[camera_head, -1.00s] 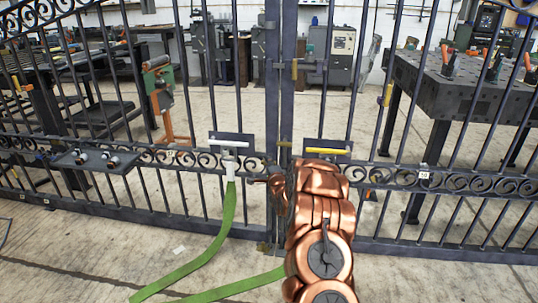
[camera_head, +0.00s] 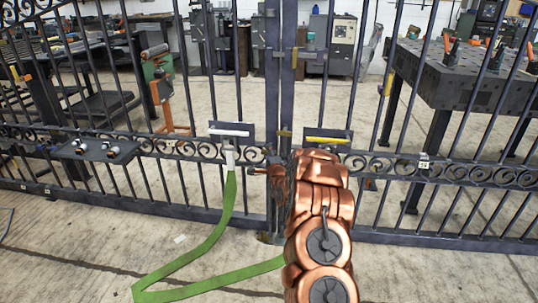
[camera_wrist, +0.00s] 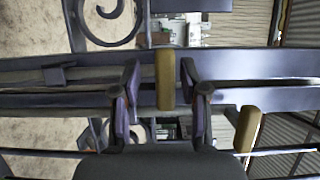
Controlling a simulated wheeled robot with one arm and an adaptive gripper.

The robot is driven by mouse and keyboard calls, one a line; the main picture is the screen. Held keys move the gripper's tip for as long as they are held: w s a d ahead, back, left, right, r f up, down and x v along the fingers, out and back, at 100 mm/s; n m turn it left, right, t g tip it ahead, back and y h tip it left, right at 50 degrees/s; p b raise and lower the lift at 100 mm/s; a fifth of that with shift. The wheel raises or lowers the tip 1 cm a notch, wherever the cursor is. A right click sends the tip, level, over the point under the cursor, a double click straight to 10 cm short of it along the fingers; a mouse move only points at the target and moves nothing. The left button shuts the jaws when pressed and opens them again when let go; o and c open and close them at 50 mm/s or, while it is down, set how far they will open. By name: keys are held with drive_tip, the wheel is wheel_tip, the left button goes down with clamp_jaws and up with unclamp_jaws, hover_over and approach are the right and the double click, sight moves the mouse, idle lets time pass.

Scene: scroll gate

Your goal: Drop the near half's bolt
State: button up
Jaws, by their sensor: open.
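The scroll gate's two halves meet at dark upright posts (camera_head: 272,85) in the middle of the head view. A small brass piece (camera_head: 285,133) sits on the right post; a yellow handle bar (camera_head: 328,139) is on a plate right of it. In the wrist view my gripper (camera_wrist: 160,90) is open, its fingers on either side of a brass block (camera_wrist: 164,78) on the dark post, with gaps visible. I cannot tell if this block is the bolt's handle. A second brass piece (camera_wrist: 248,128) lies lower right. In the head view my arm mostly hides my gripper.
A white handle (camera_head: 229,131) is on the left plate, with a green strap (camera_head: 228,205) hanging to the floor. A small shelf (camera_head: 95,151) is on the left gate half. A dark worktable (camera_head: 460,80) stands behind the gate. The floor in front at right is bare.

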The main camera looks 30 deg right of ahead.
drive_tip(key=v, duration=1.2)
idle(0.6)
